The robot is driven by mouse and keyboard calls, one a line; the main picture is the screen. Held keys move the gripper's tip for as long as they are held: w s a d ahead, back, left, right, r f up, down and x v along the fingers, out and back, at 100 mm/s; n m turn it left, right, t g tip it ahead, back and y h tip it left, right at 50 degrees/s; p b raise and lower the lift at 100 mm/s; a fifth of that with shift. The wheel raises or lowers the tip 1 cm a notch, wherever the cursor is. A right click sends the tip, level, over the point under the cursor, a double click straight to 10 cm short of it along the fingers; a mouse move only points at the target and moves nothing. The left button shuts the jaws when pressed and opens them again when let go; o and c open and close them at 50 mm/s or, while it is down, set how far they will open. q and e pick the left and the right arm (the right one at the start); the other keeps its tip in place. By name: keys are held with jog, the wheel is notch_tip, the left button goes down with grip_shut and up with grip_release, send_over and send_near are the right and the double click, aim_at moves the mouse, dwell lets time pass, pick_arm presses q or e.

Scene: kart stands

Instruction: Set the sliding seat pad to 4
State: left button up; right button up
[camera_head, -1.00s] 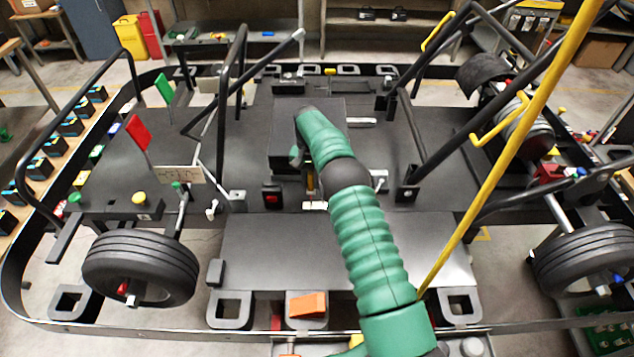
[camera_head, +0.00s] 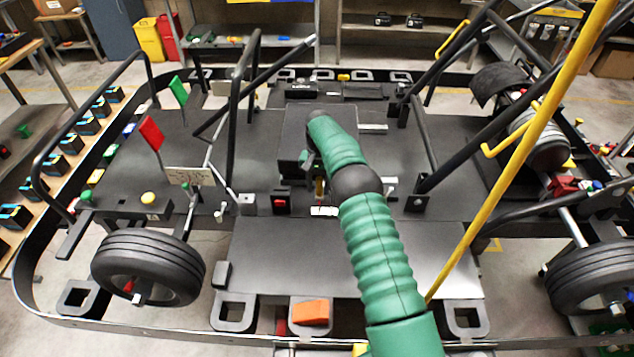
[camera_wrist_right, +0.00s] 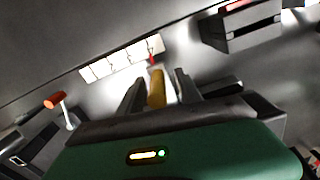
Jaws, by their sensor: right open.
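The seat pad looks like the dark raised block (camera_head: 290,128) in the middle of the kart, partly covered by my right arm. A yellow lever (camera_head: 319,188) stands at its near side, above a white marked strip (camera_head: 323,211). My right gripper (camera_head: 308,163) is over this spot, its fingers mostly hidden by the green arm. In the right wrist view the open fingers (camera_wrist_right: 159,88) stand on either side of the yellow lever (camera_wrist_right: 157,94). A thin red pointer (camera_wrist_right: 152,60) lies by the white strip (camera_wrist_right: 122,58); its numbers are unreadable. My left gripper is not in view.
A red switch (camera_head: 280,203) sits left of the strip, and a small white-topped lever (camera_head: 390,184) to its right. A yellow pole (camera_head: 520,150) slants across the right side. Black frame tubes (camera_head: 252,90) rise left of the seat.

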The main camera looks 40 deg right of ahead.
jog(key=shift+w+d+r, duration=0.1)
jog(key=shift+r, duration=0.25)
jog(key=r, duration=0.9)
jog(key=shift+a+r+b, duration=0.15)
jog(key=shift+a+b, duration=0.15)
notch_tip(320, 180, up, 7)
jog(key=p, duration=0.2)
jog(key=shift+d, duration=0.2)
jog(key=shift+a, duration=0.2)
